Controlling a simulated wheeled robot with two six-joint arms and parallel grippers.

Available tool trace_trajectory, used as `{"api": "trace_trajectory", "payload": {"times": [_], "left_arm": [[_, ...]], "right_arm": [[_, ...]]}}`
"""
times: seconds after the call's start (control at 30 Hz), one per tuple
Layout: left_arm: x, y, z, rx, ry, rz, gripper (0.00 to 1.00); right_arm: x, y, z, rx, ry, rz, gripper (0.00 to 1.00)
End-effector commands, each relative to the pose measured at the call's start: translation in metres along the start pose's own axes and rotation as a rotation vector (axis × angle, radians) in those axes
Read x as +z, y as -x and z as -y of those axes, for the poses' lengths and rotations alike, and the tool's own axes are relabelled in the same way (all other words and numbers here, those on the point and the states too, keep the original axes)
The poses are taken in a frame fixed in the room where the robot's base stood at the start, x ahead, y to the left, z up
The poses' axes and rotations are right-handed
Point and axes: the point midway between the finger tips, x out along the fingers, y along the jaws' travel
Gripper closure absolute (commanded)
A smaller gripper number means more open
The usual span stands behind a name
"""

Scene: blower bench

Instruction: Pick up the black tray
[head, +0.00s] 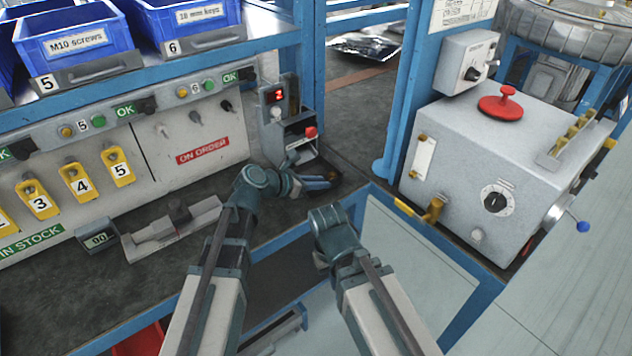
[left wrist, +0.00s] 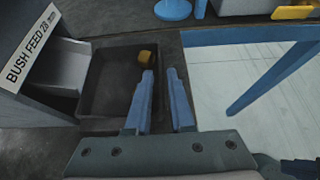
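The black tray (left wrist: 108,88) is a shallow square tray on the dark bench. In the left wrist view a small brass-coloured bush (left wrist: 147,58) lies in its far right corner. In the head view the tray is small and partly covered by my left gripper (head: 312,183). My left gripper (left wrist: 163,95) is open, with its blue fingers apart and nothing seen held. Its left finger overlaps the tray's right side and its right finger lies just right of the tray. I cannot tell whether either touches it. My right arm shows in the head view, but its gripper does not.
A bush feed unit (left wrist: 30,62) stands against the tray's left side. A grey box machine with a red knob (head: 500,105) stands at the right. A blue frame edge (head: 375,190) borders the bench. Blue bins (head: 75,45) sit on a shelf at upper left.

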Motion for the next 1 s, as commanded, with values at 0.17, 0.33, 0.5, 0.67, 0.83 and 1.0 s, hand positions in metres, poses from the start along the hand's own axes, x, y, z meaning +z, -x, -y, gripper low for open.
{"api": "trace_trajectory", "payload": {"times": [0.17,0.33,0.5,0.67,0.83,1.0], "left_arm": [[-0.001,-0.022,-0.001,-0.001,-0.001,0.000,0.79],[0.000,-0.020,0.000,0.000,0.000,0.000,0.79],[0.000,-0.020,0.000,0.000,0.000,0.000,1.00],[0.000,-0.020,0.000,0.000,0.000,0.000,1.00],[0.000,-0.020,0.000,0.000,0.000,0.000,1.00],[0.000,-0.020,0.000,0.000,0.000,0.000,1.00]], "right_arm": [[-0.001,-0.011,0.001,0.000,0.000,0.000,1.00],[-0.001,-0.009,0.001,0.000,0.000,0.000,1.00],[-0.001,-0.009,0.001,0.000,0.000,0.000,1.00],[-0.001,-0.009,0.001,0.000,0.000,0.000,1.00],[-0.001,-0.009,0.001,0.000,0.000,0.000,1.00],[-0.001,-0.009,0.001,0.000,0.000,0.000,1.00]]}}
